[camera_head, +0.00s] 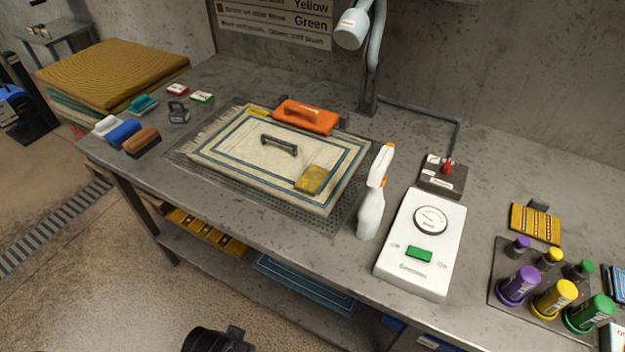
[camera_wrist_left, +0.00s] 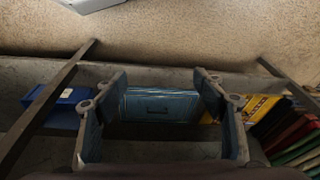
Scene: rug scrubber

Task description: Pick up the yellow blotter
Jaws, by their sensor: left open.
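A small flat yellow block (camera_head: 312,180), which looks like the yellow blotter, lies on the front right part of a cream rug with blue border lines (camera_head: 230,152). A dark handle (camera_head: 280,145) stands on the rug, left of the yellow block and apart from it. My left gripper (camera_wrist_left: 160,80) is open and empty in the left wrist view. Its fingers frame a blue folded item (camera_wrist_left: 160,104) on the lower shelf, away from the yellow block. A dark part of mine (camera_head: 217,341) shows at the bottom of the head view. My right gripper is not in view.
An orange handled block (camera_head: 305,116) sits at the rug's back edge. A white spray bottle (camera_head: 372,205) and white gauge box (camera_head: 420,245) stand to the right. Brushes (camera_head: 123,133) lie to the left. A lamp arm (camera_head: 372,70) rises behind. The floor in front is clear.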

